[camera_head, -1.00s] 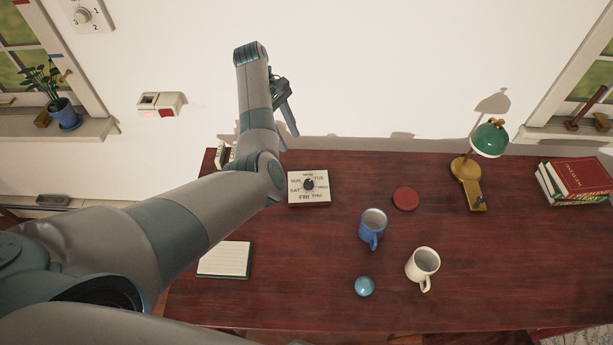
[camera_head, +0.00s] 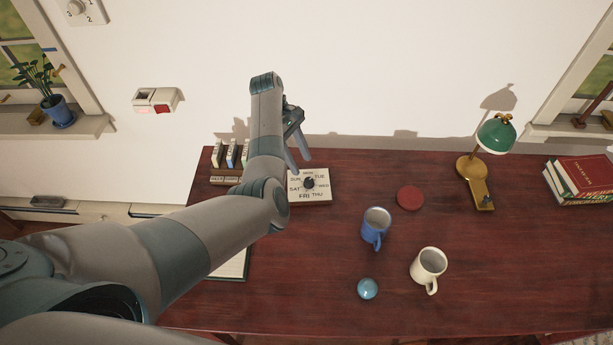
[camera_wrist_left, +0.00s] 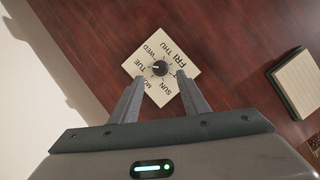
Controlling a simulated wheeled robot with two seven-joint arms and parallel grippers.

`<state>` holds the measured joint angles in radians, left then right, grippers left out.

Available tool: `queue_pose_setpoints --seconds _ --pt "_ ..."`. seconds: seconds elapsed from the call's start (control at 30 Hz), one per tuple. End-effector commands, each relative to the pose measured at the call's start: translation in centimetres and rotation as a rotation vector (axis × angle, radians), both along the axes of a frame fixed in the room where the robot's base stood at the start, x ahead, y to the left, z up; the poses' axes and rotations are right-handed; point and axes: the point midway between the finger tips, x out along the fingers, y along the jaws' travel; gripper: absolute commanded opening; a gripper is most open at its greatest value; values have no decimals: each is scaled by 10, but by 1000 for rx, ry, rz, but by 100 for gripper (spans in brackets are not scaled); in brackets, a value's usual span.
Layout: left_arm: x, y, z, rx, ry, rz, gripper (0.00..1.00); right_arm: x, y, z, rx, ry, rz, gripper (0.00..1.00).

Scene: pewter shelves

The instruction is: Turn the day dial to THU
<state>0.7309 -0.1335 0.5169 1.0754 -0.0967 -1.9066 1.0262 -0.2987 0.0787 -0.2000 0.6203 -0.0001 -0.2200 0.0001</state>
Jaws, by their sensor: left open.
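The day dial is a cream square plate (camera_head: 322,196) with day names around a dark round knob (camera_head: 309,183), on the desk near its back edge. The plate (camera_wrist_left: 184,98) and knob (camera_wrist_left: 160,68) also show in the left wrist view. A small pale mark on the knob seems to face TUE there, but it is too small to be sure. My left gripper (camera_head: 300,158) is open and empty, above and behind the plate. In the wrist view its fingertips (camera_wrist_left: 160,77) lie on either side of the knob, apart from it. My right gripper is out of view.
A red disc (camera_head: 410,198), blue mug (camera_head: 375,229), cream mug (camera_head: 429,265), blue ball (camera_head: 368,289) and green lamp (camera_head: 496,136) stand to the right.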

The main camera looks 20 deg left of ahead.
Motion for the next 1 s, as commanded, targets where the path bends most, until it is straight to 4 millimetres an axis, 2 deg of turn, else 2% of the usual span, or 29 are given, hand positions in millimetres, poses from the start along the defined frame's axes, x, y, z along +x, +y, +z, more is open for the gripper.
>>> queue_pose_setpoints --seconds 0.2,0.4,0.6,0.87,1.0 --pt "-5 -15 -33 -1 2 -1 42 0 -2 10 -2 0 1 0" --pt "-6 -23 -55 -2 2 1 42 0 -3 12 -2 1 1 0" --pt "-7 -26 -63 -1 1 1 42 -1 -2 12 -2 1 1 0" --pt "-7 -26 -63 0 -1 1 42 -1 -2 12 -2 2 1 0" --pt "-7 -26 -63 0 -1 1 8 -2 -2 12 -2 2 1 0"
